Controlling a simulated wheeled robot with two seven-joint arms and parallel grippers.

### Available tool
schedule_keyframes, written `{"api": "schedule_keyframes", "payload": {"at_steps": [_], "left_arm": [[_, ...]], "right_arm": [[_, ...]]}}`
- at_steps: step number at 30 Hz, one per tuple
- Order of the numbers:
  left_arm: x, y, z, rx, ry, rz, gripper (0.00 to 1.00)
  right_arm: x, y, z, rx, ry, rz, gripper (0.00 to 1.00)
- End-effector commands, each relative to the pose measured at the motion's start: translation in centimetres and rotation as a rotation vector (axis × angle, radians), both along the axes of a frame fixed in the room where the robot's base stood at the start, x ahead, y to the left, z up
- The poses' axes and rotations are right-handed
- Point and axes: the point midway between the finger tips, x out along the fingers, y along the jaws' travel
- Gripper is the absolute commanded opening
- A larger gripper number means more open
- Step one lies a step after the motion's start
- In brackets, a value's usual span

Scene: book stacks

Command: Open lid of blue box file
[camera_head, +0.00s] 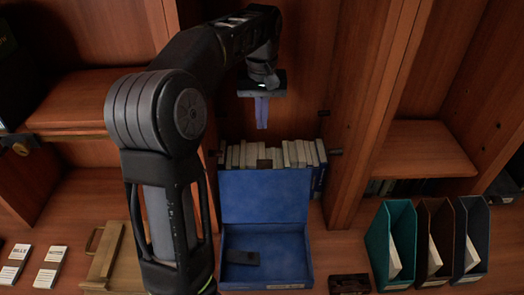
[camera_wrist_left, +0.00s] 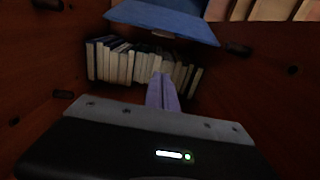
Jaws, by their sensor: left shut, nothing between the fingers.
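The blue box file (camera_head: 265,232) sits on the desk in the middle of the head view. Its lid (camera_head: 265,195) stands raised and upright at the back, in front of a row of books. A dark object lies inside the box on the left. The raised lid also shows at the top of the left wrist view (camera_wrist_left: 165,18). My left gripper (camera_head: 262,126) is above and behind the lid, apart from it, with its fingers shut and empty. The fingers also show in the left wrist view (camera_wrist_left: 162,78). My right gripper is not in view.
A row of books (camera_head: 290,152) stands behind the lid. Teal, brown and dark magazine files (camera_head: 392,240) stand at the right. A small dark box (camera_head: 349,283) sits right of the box file. A wooden case (camera_head: 104,258) and white cards (camera_head: 48,266) lie at the left.

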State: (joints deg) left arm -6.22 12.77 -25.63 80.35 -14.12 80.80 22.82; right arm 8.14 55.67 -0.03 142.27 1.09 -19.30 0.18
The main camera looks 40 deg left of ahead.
Motion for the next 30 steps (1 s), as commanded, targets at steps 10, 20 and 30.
{"api": "schedule_keyframes", "payload": {"at_steps": [10, 20, 30], "left_arm": [[0.0, 0.1, -3.8, 0.002, -0.002, 0.003, 0.0], [0.0, 0.1, -9.3, 0.0, 0.001, 0.001, 0.0], [-2.7, -2.2, -7.8, 0.001, -0.003, 0.001, 0.0]], "right_arm": [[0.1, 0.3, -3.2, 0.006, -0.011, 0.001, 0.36], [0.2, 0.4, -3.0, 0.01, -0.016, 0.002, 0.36], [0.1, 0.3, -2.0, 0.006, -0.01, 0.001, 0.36]]}}
